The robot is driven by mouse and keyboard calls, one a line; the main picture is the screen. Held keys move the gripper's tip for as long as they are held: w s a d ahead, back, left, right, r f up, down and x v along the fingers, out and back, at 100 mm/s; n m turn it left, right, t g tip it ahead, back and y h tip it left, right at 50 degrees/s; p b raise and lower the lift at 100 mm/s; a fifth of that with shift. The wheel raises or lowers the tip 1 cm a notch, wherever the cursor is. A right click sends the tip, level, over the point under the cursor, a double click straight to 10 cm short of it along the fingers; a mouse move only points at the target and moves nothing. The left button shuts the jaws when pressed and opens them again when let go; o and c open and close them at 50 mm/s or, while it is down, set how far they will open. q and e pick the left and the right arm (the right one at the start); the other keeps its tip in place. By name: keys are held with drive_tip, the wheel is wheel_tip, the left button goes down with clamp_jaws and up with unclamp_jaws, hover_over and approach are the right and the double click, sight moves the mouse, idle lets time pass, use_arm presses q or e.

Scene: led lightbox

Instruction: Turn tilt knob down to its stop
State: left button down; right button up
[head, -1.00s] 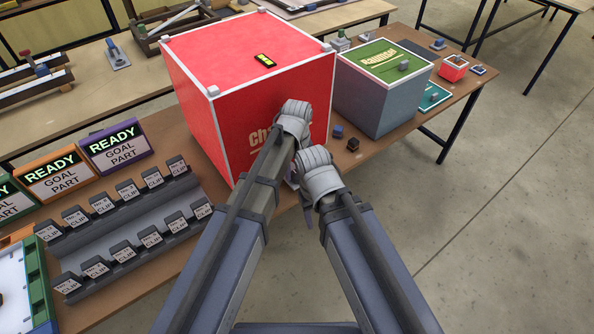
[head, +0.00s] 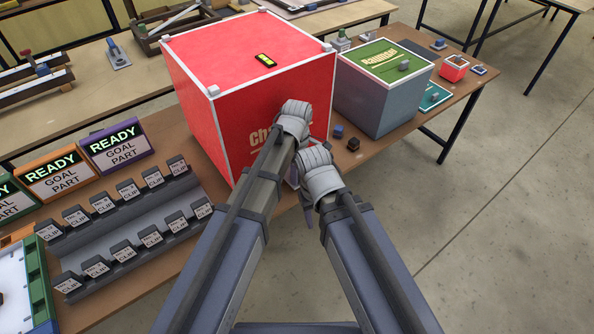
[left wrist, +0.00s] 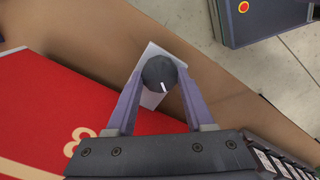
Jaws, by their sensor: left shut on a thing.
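In the left wrist view a dark round knob (left wrist: 158,73) with a white pointer mark stands on a pale plate (left wrist: 150,98) near the table edge. My left gripper (left wrist: 157,80) has its two fingers on either side of the knob and is shut on it. The mark points toward the lower right of that view. In the head view the left gripper (head: 290,172) is mostly hidden by my own arms, and the knob is hidden there. My right arm's wrist (head: 320,178) is beside the left one; its fingertips are not clearly seen.
A large red box (head: 240,85) with white edges stands right by the left arm. A grey box with a green top (head: 385,58) stands to its right. Two small blocks (head: 352,144) lie on the table. A grey rack of clips (head: 130,225) is at left.

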use_arm(q)
drive_tip(key=n, duration=0.6)
drive_tip(key=shift+n, duration=0.4)
idle(0.4)
drive_tip(key=shift+c, duration=1.4)
unclamp_jaws()
wheel_tip(320, 180, up, 8)
drive_tip(key=p, duration=0.8)
drive_tip(key=shift+f, duration=0.1)
